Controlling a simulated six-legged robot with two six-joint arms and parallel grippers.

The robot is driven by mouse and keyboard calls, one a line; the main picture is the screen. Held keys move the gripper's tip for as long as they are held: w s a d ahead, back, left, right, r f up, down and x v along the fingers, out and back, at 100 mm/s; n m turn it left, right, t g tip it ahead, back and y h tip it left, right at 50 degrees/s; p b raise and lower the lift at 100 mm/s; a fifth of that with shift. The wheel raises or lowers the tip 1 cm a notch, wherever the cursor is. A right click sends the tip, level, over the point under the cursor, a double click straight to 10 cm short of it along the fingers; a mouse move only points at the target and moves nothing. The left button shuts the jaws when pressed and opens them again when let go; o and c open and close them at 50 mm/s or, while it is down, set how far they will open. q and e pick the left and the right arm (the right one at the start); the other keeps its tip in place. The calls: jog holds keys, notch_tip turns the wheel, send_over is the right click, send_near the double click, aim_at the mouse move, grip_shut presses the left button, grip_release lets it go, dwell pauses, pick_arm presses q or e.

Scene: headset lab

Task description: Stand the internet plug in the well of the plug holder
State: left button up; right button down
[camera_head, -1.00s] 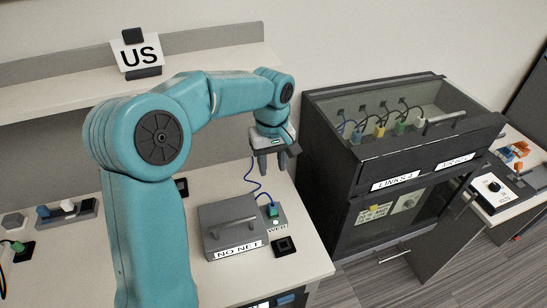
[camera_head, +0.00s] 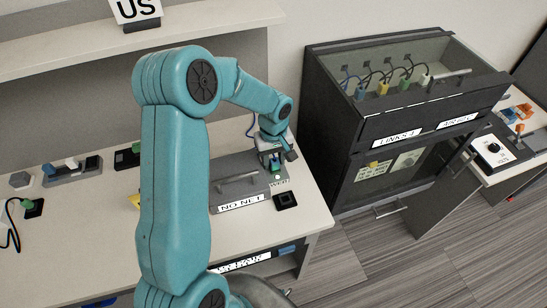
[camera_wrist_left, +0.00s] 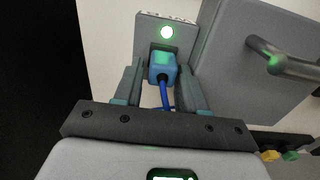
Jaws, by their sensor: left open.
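In the wrist view the left gripper (camera_wrist_left: 160,82) has a finger on either side of the plug, with gaps showing. A small black square block with a dark recess, seemingly the plug holder (camera_head: 286,200), lies in front of the plate. My right gripper is out of view.
A grey box lid with a bar handle, labelled NO NET (camera_head: 238,184), stands close left of the plug. A dark cabinet (camera_head: 390,150) with coloured plugs inside stands right of the table. The table's right edge is close to the black block.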

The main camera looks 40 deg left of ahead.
aim_at(275, 161)
pick_arm(q)
jog(key=shift+s+f, duration=0.1)
jog(key=shift+f, duration=0.1)
jog(key=c, duration=0.7)
jog(key=o, duration=0.7)
notch_tip(275, 161, up, 16)
jog(key=f, duration=0.5)
jog(key=f+b, duration=0.1)
jog(key=f, duration=0.4)
jog(key=d+f, duration=0.1)
jog(key=f, duration=0.5)
jog(key=shift+s+b, duration=0.2)
jog(key=shift+b, duration=0.15)
